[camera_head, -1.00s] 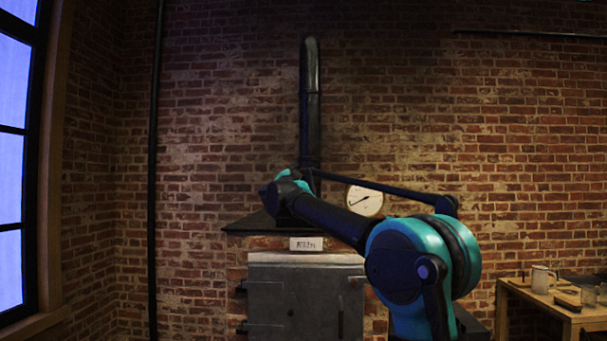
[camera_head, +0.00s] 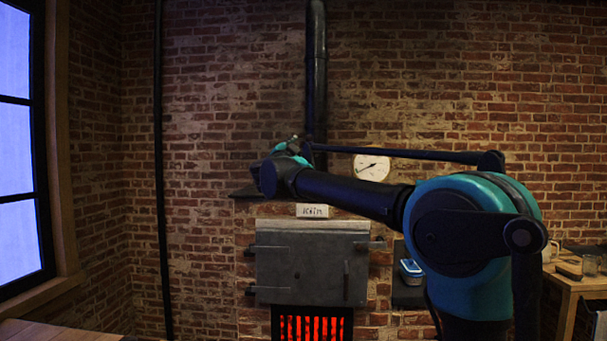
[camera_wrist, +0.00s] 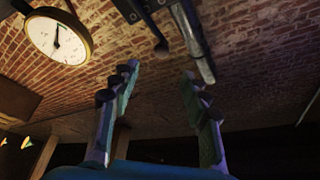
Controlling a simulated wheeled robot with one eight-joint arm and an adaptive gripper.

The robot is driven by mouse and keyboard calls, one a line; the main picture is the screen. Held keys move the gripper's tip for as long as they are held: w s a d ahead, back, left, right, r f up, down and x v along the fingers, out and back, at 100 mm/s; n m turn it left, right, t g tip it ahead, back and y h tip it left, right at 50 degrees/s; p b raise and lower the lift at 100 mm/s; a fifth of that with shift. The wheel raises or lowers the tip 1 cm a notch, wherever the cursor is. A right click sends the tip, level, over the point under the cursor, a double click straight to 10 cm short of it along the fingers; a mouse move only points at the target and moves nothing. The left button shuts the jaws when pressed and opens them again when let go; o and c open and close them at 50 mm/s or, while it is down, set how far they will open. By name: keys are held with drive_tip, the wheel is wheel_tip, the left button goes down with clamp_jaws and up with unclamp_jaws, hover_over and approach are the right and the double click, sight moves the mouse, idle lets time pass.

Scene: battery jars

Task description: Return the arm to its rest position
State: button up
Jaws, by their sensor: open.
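My gripper (camera_wrist: 160,85) shows in the wrist view with its two fingers spread apart and nothing between them. In the head view my teal and black arm reaches from the lower right toward the left. Its far end is in front of the brick wall, above the kiln-like furnace. The gripper fingers cannot be made out in the head view.
A grey furnace door (camera_head: 312,268) is closed above a glowing red grate (camera_head: 312,326). A label (camera_head: 312,211), a round gauge (camera_head: 371,167) and a black pipe (camera_head: 316,75) are above it. A blue-and-white item (camera_head: 411,270) lies on a dark shelf. A wooden table (camera_head: 573,284) stands right.

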drive_tip(key=s+d+f+n+g+y, duration=0.3)
drive_tip(key=s+f+n+y, duration=0.15)
drive_tip(key=f, duration=0.75)
drive_tip(key=s+d+f+n+g+y, duration=0.25)
drive_tip(key=f+n, duration=0.25)
drive_tip(key=f, duration=0.8)
drive_tip(key=s+d+f+n+g+y, duration=0.2)
drive_tip(key=s+f+n+y, duration=0.25)
drive_tip(key=f, duration=0.75)
drive_tip(key=s+d+f+g+h, duration=0.1)
drive_tip(key=s+d+f+g, duration=0.2)
drive_tip(key=s+f, duration=0.6)
drive_tip(key=s+d+f+m+g+h, duration=0.1)
drive_tip(key=s+d+f+g+h, duration=0.1)
drive_tip(key=s+d+f, duration=0.6)
drive_tip(key=s+d+f+m+g+h, duration=0.1)
drive_tip(key=s+d+f+g+h, duration=0.1)
drive_tip(key=s+d+f, duration=0.4)
drive_tip(key=s+f+g, duration=0.1)
drive_tip(key=s+f, duration=0.3)
drive_tip(key=s, duration=0.1)
drive_tip(key=shift+g, duration=0.35)
